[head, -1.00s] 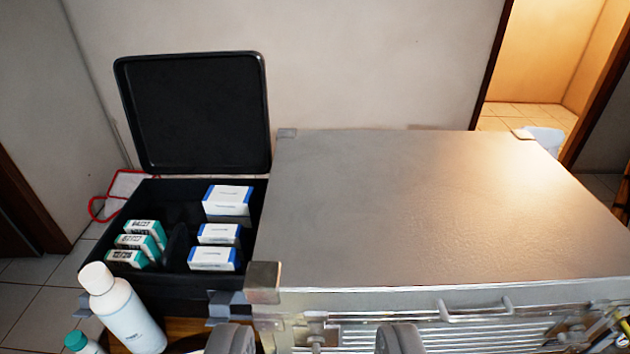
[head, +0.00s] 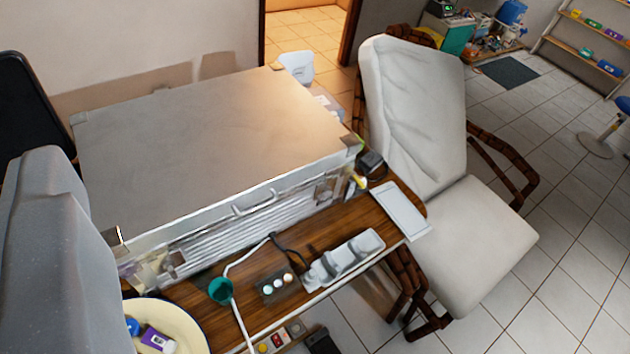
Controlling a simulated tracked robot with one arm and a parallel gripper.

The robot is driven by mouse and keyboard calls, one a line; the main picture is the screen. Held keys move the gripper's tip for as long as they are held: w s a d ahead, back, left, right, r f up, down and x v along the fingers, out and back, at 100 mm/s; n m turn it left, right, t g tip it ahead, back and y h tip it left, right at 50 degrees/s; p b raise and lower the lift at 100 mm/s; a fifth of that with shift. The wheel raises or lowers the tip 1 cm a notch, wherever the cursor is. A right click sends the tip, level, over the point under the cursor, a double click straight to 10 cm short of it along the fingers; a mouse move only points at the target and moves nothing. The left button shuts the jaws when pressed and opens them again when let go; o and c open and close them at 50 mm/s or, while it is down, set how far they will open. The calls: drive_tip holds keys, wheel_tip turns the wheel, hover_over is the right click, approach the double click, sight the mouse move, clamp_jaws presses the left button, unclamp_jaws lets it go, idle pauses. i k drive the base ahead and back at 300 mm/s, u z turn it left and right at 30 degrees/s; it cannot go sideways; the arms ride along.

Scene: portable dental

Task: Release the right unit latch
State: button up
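The unit is a closed silver metal case (head: 215,150) on a wooden table. Its front face carries a handle (head: 255,202) near the middle. The right latch (head: 325,188) is a small metal fitting at the right end of the front face; whether it is fastened is too small to tell. Another fitting, the left latch (head: 150,270), is at the left end. A large grey rounded part (head: 45,250), seemingly part of my gripper, fills the left edge, well away from the right latch. No fingertip pair shows, so its opening is hidden.
A white tablet-like panel (head: 400,210) is at the right end. A cushioned chair (head: 415,120) stands beside it.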

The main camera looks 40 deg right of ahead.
sight(327, 192)
drive_tip(key=u, duration=0.5)
drive_tip(key=k, duration=1.4)
drive_tip(key=z, duration=0.6)
drive_tip(key=i, duration=1)
drive_tip(key=u, duration=0.05)
